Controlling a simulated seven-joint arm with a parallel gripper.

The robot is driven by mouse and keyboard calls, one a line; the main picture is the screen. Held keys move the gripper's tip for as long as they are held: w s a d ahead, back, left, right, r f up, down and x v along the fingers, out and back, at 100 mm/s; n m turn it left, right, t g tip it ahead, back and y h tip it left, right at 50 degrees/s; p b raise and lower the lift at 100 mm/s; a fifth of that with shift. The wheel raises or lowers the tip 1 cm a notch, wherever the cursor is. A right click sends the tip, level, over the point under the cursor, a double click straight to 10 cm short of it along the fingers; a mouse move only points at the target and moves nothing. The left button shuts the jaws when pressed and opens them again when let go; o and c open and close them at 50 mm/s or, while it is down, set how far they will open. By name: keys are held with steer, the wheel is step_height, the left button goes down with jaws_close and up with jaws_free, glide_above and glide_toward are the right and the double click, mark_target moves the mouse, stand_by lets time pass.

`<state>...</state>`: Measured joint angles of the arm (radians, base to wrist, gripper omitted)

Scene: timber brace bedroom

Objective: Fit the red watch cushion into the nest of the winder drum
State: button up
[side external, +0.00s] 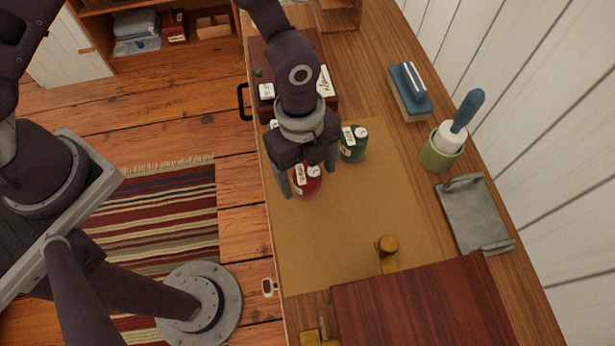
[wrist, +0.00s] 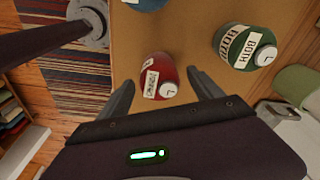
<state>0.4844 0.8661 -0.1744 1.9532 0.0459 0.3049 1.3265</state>
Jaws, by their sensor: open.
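The red watch cushion (side external: 309,187) stands on the tan mat, with white labels and a round dial on it. My gripper (side external: 308,180) is open above it, with a finger to either side. In the wrist view the red cushion (wrist: 157,72) shows between the spread fingers (wrist: 160,78), with a gap on both sides; I cannot tell whether the fingertips reach down to its height. No winder drum or nest is clearly recognisable; a dark red wooden box (side external: 425,305) with brass parts stands at the near end, its inside hidden.
A green cushion (side external: 353,147) stands close right of my gripper. A blue object (wrist: 146,4) is cut off at the wrist view's top. A labelled box (side external: 325,50), brush, green cup (side external: 440,154) and grey tray (side external: 475,212) line the bench. The mat's middle (side external: 335,235) is clear.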

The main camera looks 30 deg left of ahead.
mark_target(309, 168)
steer(key=shift+f, duration=0.1)
steer(key=c, duration=1.6)
steer(key=shift+o, duration=0.2)
step_height(309, 168, up, 10)
steer(key=shift+w+a+n, duration=0.1)
steer(key=shift+w+n, duration=0.2)
steer(key=shift+w, duration=0.1)
steer(key=w+a+r+n+t, duration=0.1)
steer(key=w+a+n, duration=0.3)
steer(key=w, duration=0.4)
steer(key=w+a+r+n, duration=0.2)
steer(key=w+a+n, duration=0.3)
steer(key=w, duration=0.3)
steer(key=w+a+r+n, duration=0.1)
steer(key=w+a+n, duration=0.35)
steer(key=a, duration=0.25)
steer(key=w+a+r+n, duration=0.2)
steer(key=w+a+n, duration=0.25)
steer(key=a, duration=0.35)
steer(key=shift+t+y, duration=0.4)
steer(key=shift+t, duration=0.1)
steer(key=f, duration=1)
steer(key=shift+w+a, duration=0.2)
steer(key=shift+w, duration=0.2)
